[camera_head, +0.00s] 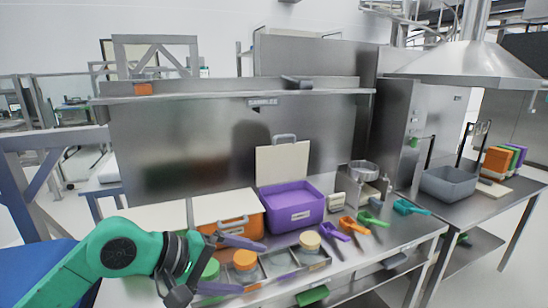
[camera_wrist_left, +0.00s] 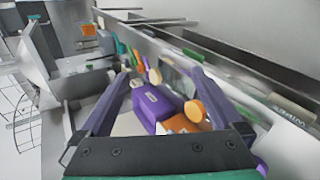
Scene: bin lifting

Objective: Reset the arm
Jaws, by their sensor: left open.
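My left arm, green with dark joints, comes in from the lower left of the head view. Its gripper (camera_head: 254,268) is open, with its two purple-grey fingers spread apart at the front left part of the steel counter. The fingers reach beside the row of small containers, and I see nothing clamped between them. In the left wrist view the open gripper (camera_wrist_left: 160,72) shows both fingers, with the purple bin (camera_wrist_left: 157,106) in the background between them. My right arm and gripper are not in view.
Coloured scoops (camera_head: 336,231) lie to the right. A grey bin (camera_head: 449,185) stands on the right table. A shelf (camera_head: 230,97) runs above.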

